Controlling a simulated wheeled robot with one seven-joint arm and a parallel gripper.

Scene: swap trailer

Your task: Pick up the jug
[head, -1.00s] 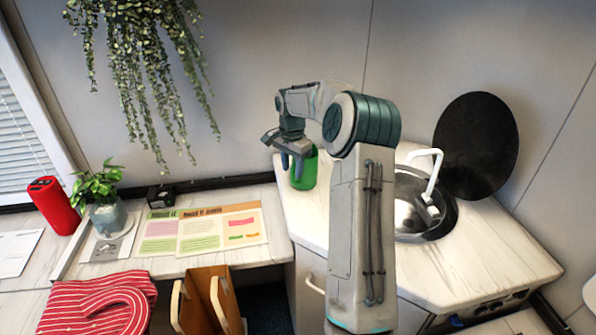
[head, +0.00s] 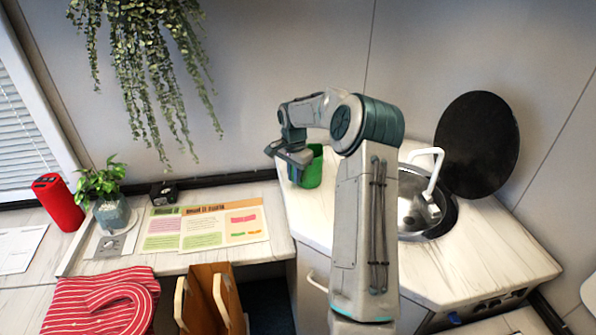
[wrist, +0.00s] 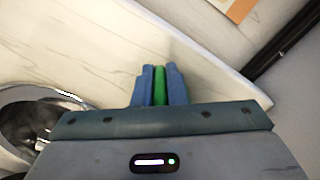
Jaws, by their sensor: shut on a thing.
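The green jug (head: 313,172) stands upright on the white marbled counter, left of the sink, partly hidden behind my gripper (head: 297,166). My gripper reaches down over the jug's near left side. In the wrist view my gripper (wrist: 159,72) has its two blue fingers shut on a narrow green part of the jug (wrist: 160,88). I cannot tell whether that part is the rim wall or a handle. Most of the jug is hidden in the wrist view.
A metal sink (head: 412,212) with a white tap (head: 432,172) and raised black lid (head: 478,147) is at right. Printed sheets (head: 205,229), a potted plant (head: 112,213) and a red cylinder (head: 58,203) lie left. Plant strands (head: 150,80) hang above.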

